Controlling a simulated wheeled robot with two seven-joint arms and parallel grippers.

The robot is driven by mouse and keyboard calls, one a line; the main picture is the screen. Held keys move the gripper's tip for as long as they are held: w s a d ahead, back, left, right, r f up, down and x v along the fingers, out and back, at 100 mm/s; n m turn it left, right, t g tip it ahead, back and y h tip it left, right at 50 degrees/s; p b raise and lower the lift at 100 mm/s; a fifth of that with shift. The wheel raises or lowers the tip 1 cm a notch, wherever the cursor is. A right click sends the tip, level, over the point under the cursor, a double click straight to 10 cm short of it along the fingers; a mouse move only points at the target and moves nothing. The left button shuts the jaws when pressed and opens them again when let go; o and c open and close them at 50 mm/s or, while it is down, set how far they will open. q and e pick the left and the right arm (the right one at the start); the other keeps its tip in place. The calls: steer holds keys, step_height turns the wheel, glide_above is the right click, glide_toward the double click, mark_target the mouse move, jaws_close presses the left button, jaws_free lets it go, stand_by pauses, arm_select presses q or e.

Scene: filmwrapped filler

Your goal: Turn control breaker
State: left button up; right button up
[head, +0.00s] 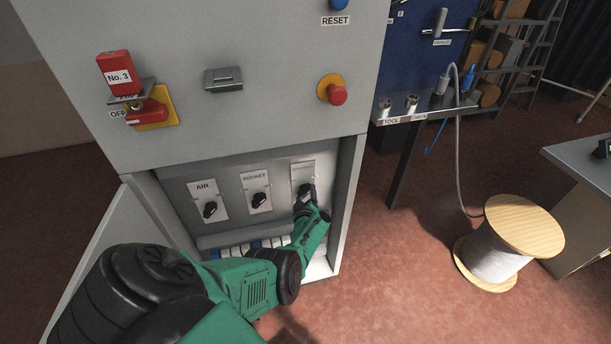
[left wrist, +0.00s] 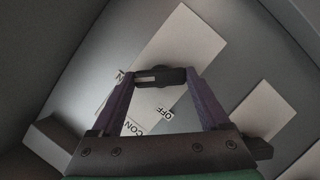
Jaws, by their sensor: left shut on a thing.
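The control breaker (head: 303,174) is the rightmost of three white plates with black knobs, in the open lower bay of the grey cabinet. My left arm reaches into the bay, and my left gripper (head: 307,192) is at this breaker's knob. In the left wrist view my left gripper (left wrist: 159,80) has its two purple fingers shut on the ends of the black knob (left wrist: 160,77). The plate (left wrist: 185,42) behind it shows OFF and part of CONTROL; the other position mark is mostly hidden. My right gripper is not in view.
The AIR breaker (head: 208,200) and SOCKET breaker (head: 256,189) sit to the left. Above are a red No. 3 tag (head: 117,73), a red stop button (head: 336,94) and a blue RESET button (head: 338,4). The cabinet door (head: 105,225) stands open. A cable spool (head: 508,244) stands right.

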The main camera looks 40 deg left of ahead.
arm_select(q)
steer(key=shift+f, duration=0.1)
steer(key=o, duration=1.2)
steer(key=shift+o, duration=0.2)
steer(key=p+v, duration=1.1)
steer(key=v, duration=0.3)
steer(key=shift+s+d, duration=0.2)
